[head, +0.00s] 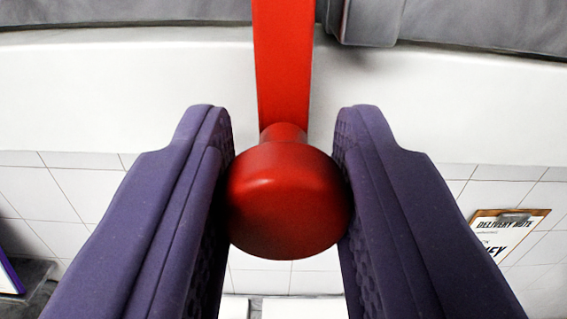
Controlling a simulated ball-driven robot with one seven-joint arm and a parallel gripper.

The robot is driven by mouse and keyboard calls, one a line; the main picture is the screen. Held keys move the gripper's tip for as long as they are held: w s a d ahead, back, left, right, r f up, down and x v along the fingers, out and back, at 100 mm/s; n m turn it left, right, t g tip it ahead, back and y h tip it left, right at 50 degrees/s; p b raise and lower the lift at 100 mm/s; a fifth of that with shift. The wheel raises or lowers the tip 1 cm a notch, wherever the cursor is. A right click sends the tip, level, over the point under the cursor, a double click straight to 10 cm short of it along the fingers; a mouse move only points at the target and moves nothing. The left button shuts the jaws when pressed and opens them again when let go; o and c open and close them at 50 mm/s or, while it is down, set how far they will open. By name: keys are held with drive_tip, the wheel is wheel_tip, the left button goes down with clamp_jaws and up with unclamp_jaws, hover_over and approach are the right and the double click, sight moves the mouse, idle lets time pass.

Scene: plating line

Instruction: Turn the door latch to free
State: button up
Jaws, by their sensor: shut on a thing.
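The door latch (283,70) is a bright red bar that runs upright from the top edge of the head view down to a round red knob (289,202). My gripper (288,190) has two purple fingers with textured pads, one on each side of the knob. Both pads touch the knob's sides, so the gripper is shut on it. The upper end of the latch lies outside the picture.
A white panel (130,90) spans the view behind the latch, with grey surfaces along the top. White tiles (60,190) show below it. A clipboard with a delivery note (505,232) is at the right.

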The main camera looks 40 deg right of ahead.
drive_tip(key=n+b, duration=0.1)
drive_tip(key=n, duration=0.3)
drive_tip(key=shift+f+b, duration=0.1)
drive_tip(key=shift+b, duration=0.3)
drive_tip(key=n, duration=0.4)
drive_tip(key=shift+a+n+b, duration=0.1)
drive_tip(key=shift+n+b, duration=0.2)
drive_tip(key=shift+n, duration=0.1)
drive_tip(key=n, duration=0.4)
drive_tip(key=shift+n, duration=0.3)
drive_tip(key=shift+n+p, duration=0.4)
drive_tip(key=shift+n, duration=1.6)
drive_tip(key=shift+f, duration=0.1)
drive_tip(key=o, duration=1)
